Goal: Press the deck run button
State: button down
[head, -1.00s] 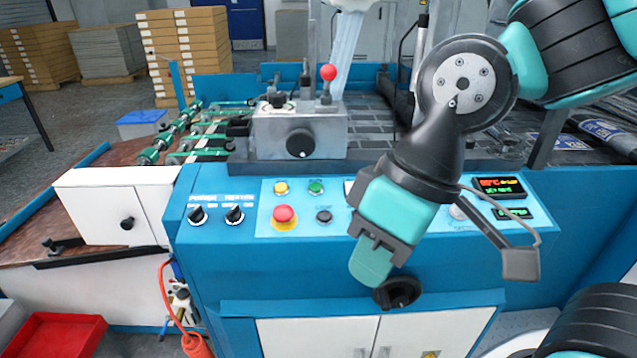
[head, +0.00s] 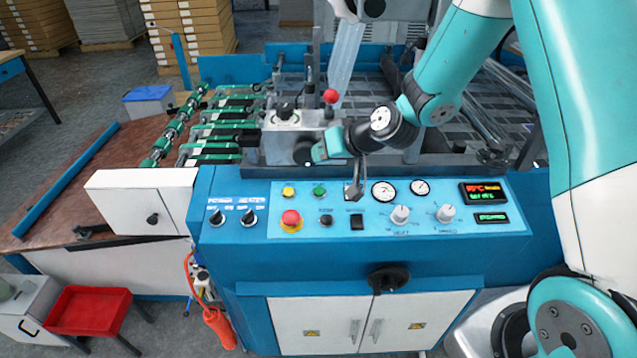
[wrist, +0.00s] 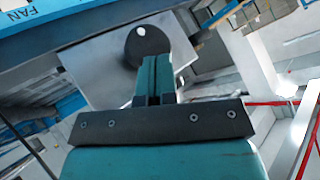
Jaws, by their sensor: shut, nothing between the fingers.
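The blue control panel (head: 400,222) carries a yellow button (head: 288,191), a green button (head: 319,190), a red mushroom button (head: 291,219) on a yellow base, and a small dark button (head: 326,220). The labels are too small to read, so I cannot tell which is the deck run button. My gripper (head: 318,152) is shut and empty, above and behind the green button in the picture. Its tips are close to the dark round knob (head: 303,151) on the grey box. In the wrist view the shut fingers (wrist: 154,66) overlap that knob (wrist: 148,45); contact cannot be told.
A red ball-topped lever (head: 330,97) stands on the grey box (head: 283,138). A black handwheel (head: 388,279) juts out below.

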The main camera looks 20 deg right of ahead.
aim_at(321, 192)
jog(key=shift+f, duration=0.15)
jog(key=f+b, duration=0.2)
jog(key=w+f+b, duration=0.1)
jog(key=f+b, duration=0.1)
jog(key=f, duration=0.1)
jog(key=f+b, duration=0.2)
jog(key=f, duration=0.1)
jog(key=shift+w+d+f, duration=0.2)
jog(key=shift+w+d, duration=0.05)
jog(key=shift+w, duration=0.15)
dwell(1.8)
jog(key=shift+f+b, duration=0.4)
jog(key=shift+b, duration=0.3)
